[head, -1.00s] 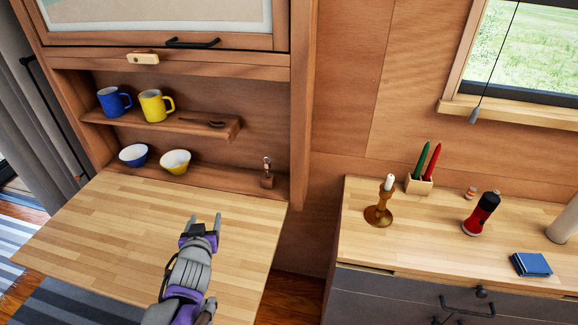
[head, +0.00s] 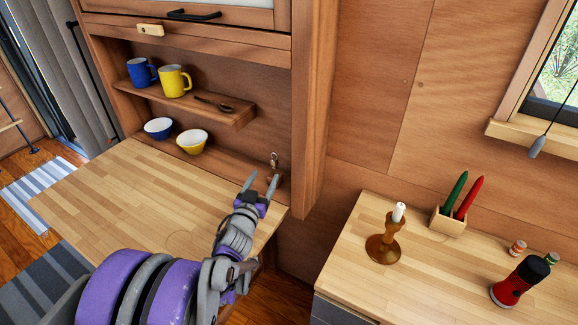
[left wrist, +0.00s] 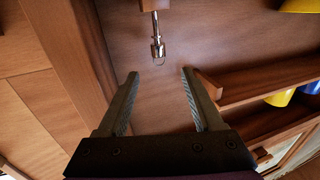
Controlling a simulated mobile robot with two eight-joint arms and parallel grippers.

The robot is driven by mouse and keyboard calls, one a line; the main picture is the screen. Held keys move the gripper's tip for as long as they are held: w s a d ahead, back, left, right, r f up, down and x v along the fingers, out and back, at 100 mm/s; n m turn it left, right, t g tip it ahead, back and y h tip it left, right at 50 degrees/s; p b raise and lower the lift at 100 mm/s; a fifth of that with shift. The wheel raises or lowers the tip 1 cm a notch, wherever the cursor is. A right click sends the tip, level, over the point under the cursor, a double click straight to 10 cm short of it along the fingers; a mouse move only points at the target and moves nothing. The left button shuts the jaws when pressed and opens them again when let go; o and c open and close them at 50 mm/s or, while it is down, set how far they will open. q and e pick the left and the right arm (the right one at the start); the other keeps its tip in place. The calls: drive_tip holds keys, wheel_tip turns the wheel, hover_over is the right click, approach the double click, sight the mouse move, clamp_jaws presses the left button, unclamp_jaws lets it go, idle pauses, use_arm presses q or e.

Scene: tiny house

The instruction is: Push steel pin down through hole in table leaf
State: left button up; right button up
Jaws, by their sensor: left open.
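The steel pin (head: 274,160) stands upright with a ring at its top, at the right rear corner of the wooden table leaf (head: 110,195). In the left wrist view the pin (left wrist: 157,45) shows upside down with its ring, below a small wooden block (left wrist: 155,5). My left gripper (head: 261,180) is open and empty, just in front of the pin. In the left wrist view the pin's ring lies about midway between the fingertips (left wrist: 160,72), slightly beyond them. My left finger partly covers the block in the head view. I cannot see the hole. My right gripper is out of view.
Blue and yellow bowls (head: 192,142) sit at the back, under a shelf (head: 240,118) with two mugs and a spoon. A wooden post (head: 312,120) stands just right of the pin.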

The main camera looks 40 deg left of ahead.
sight(273, 161)
use_arm(q)
drive_tip(key=b+x, duration=0.1)
drive_tip(key=x, duration=0.9)
drive_tip(key=shift+w+f, duration=0.1)
drive_tip(key=shift+w, duration=0.25)
clamp_jaws()
